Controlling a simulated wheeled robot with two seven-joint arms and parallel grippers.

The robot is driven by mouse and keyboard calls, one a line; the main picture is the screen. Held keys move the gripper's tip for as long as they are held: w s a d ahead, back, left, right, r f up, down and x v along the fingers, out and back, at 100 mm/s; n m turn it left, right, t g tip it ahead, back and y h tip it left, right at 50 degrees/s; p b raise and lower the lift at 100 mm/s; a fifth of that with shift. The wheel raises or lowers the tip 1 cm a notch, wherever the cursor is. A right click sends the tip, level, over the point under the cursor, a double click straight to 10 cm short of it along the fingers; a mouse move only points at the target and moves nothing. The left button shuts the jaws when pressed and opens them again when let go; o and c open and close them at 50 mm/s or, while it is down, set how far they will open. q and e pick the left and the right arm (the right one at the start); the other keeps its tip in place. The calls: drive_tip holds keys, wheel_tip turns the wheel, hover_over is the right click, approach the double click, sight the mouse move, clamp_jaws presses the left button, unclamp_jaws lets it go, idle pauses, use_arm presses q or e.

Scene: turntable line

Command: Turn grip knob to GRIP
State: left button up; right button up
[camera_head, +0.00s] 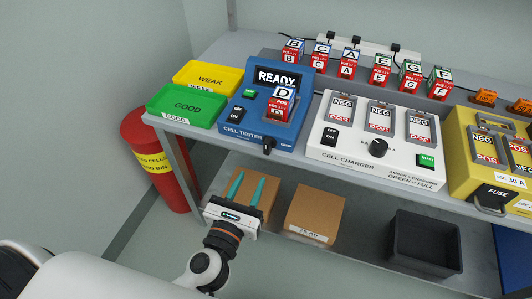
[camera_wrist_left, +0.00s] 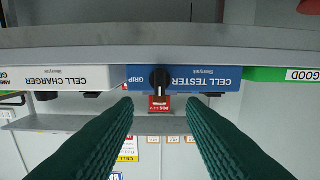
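The blue cell tester (camera_head: 235,122) stands on the bench. Its front bears a black knob (camera_head: 267,146), which also shows in the left wrist view (camera_wrist_left: 160,82), where the picture is upside down. The word GRIP is printed beside the knob there. A pale mark on the knob points down in that view. My left gripper (camera_head: 250,176) is open and empty, below and in front of the bench edge. Its green fingers point toward the tester, with the knob between and beyond the fingertips in the left wrist view. They are apart from it. My right gripper is out of view.
The white cell charger (camera_head: 348,159) with its own black dial stands right of the tester. Green (camera_head: 187,104) and yellow (camera_head: 209,77) trays are at left. Cardboard boxes (camera_head: 315,213) and a dark bin (camera_head: 425,240) sit on the lower shelf. A red bin (camera_head: 160,160) stands on the floor.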

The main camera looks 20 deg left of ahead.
sight(266, 149)
use_arm(q)
drive_tip(key=w+p, duration=0.1)
drive_tip(key=w, duration=0.8)
drive_tip(key=shift+w+d+r+p, duration=0.15)
drive_tip(key=shift+w+p, duration=0.1)
drive_tip(key=shift+p, duration=0.15)
drive_tip(key=shift+w, duration=0.75)
drive_tip(key=c, duration=0.6)
